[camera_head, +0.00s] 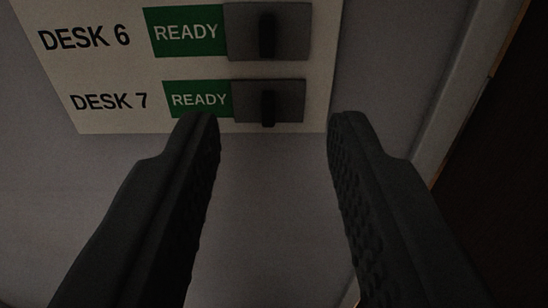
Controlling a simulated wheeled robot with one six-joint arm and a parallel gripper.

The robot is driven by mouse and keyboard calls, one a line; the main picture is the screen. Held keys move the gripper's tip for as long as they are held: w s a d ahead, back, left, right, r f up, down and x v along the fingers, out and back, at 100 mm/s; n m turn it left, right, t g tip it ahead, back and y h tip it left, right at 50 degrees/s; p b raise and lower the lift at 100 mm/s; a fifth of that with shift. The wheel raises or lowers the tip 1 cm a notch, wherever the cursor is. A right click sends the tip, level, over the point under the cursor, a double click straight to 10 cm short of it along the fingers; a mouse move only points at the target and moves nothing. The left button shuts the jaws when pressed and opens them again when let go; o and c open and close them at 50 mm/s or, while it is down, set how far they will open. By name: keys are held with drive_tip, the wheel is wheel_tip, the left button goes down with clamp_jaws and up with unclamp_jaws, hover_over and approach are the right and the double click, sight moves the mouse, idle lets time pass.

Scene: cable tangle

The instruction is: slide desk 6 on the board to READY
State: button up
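The board (110,113) is a pale panel on the grey wall at the top of the view, cut off by the top edge. Its DESK 6 row has a green READY field (186,31) showing, with a dark grey slider plate (291,42) on the right. An upright black handle (267,36) stands out from that plate. My gripper (273,118) is open and empty.
The DESK 7 row sits just below, also showing green READY (199,99), with its slider (288,101) and black handle on the right. The left fingertip partly overlaps that row. A pale frame (455,95) and a dark area (490,170) lie at the right. Plain wall is below the board.

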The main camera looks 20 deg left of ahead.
drive_tip(key=shift+v, duration=0.85)
drive_tip(key=shift+d, duration=0.1)
drive_tip(key=s+d+m+h, duration=0.1)
drive_tip(key=s+d, duration=0.5)
drive_tip(key=s, duration=0.4)
drive_tip(key=s+d+f+m+h, duration=0.1)
drive_tip(key=s+d+h, duration=0.1)
drive_tip(key=s+d, duration=0.5)
drive_tip(key=s+d+f+m+h, duration=0.1)
drive_tip(key=s+d, duration=0.5)
drive_tip(key=s, duration=0.8)
drive_tip(key=shift+s+d+h, duration=0.15)
drive_tip(key=shift+s+h, duration=0.1)
drive_tip(key=shift+h, duration=0.25)
drive_tip(key=shift+d, duration=0.1)
